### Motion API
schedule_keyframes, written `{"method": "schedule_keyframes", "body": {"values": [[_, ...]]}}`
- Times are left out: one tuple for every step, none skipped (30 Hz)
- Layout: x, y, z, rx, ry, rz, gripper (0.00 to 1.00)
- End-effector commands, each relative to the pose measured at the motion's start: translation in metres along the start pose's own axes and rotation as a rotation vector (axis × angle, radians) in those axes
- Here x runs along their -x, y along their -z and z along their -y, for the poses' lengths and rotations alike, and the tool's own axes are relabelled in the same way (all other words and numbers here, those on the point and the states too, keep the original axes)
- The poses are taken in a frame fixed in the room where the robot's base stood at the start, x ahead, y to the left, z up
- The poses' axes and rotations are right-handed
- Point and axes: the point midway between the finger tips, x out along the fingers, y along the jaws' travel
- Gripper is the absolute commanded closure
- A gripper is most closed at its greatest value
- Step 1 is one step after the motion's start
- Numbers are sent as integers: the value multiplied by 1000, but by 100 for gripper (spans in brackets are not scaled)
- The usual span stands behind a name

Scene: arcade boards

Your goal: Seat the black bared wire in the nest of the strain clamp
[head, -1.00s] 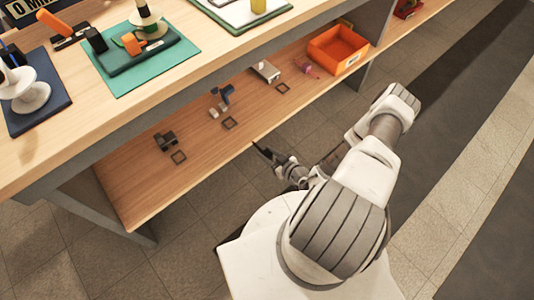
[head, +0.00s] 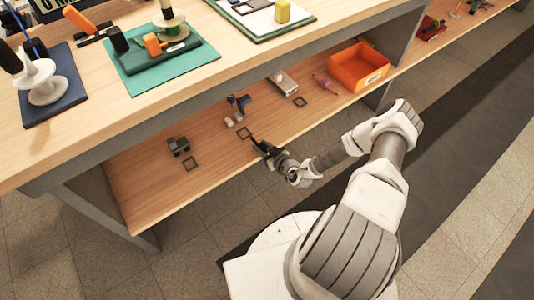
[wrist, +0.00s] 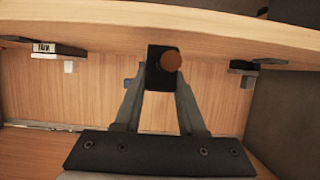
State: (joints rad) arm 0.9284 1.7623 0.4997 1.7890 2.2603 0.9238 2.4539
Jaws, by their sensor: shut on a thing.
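My gripper (head: 264,149) is at the front edge of the lower shelf, near a dark square outline. In the wrist view my gripper (wrist: 160,92) is shut on a black piece with a round copper-coloured end, which I take for the black bared wire (wrist: 154,78). In the head view the black wire (head: 255,142) sticks out beyond the fingertips. I cannot tell for sure which shelf fixture is the strain clamp. A dark grey block-like fixture (head: 179,146) stands at the left, and a blue-grey upright fixture (head: 240,104) stands behind the gripper. The nest is not clearly visible.
A light grey box (head: 284,82), a pink tool (head: 325,83) and an orange bin (head: 359,67) stand farther right on the lower shelf (head: 145,190). The worktop (head: 200,85) overhangs it.

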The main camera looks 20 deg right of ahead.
Motion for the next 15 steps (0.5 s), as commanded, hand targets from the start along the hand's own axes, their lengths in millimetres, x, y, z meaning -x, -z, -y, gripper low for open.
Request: {"method": "schedule_keyframes", "body": {"values": [[-6,1,0,1,0,-2,100],[-9,2,0,1,0,-1,100],[-14,3,0,1,0,0,100],[-17,4,0,1,-1,-1,100],[-20,5,0,2,-1,-2,100],[-24,7,0,2,0,-1,100],[-27,8,0,2,1,-1,100],[-30,9,0,1,1,-1,100],[-34,10,0,1,0,-1,100],[-37,12,0,2,-1,-1,100],[-40,13,0,2,-1,-1,100],[-45,14,0,1,0,-1,100],[-48,16,0,1,1,-1,100],[-51,17,0,0,0,-1,100],[-55,18,0,0,0,-1,100]]}}
